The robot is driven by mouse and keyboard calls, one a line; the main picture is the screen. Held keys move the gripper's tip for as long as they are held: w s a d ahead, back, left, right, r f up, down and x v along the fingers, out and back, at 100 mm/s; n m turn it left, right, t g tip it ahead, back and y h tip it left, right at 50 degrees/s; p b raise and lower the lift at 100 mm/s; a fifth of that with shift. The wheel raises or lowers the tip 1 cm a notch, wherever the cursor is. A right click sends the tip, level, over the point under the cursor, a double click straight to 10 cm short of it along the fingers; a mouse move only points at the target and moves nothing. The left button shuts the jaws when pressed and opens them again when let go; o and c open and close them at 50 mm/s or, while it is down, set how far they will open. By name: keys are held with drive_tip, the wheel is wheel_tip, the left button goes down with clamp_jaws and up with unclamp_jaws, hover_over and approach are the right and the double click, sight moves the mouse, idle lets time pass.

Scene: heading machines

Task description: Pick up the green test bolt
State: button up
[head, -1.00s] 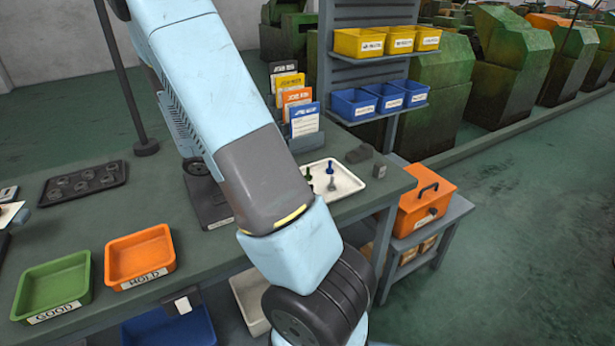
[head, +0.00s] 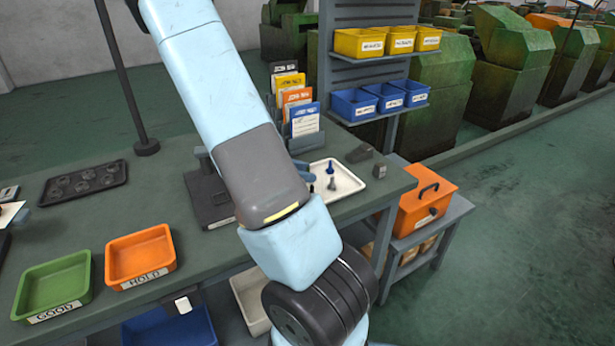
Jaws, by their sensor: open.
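A white tray (head: 352,184) sits at the right end of the green workbench. A blue bolt (head: 330,169) and a grey bolt (head: 332,184) stand upright in it. I cannot make out the green test bolt now; my arm covers the left part of the tray, where a green-topped bolt showed earlier. My arm crosses the middle of the view. My gripper is hidden behind the arm.
A green bin (head: 22,294) and an orange bin (head: 113,262) are at the front left. A dark tray (head: 50,190) lies at far left. An orange toolbox (head: 419,211) is lower right.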

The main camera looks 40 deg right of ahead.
clamp_jaws()
idle(0.3)
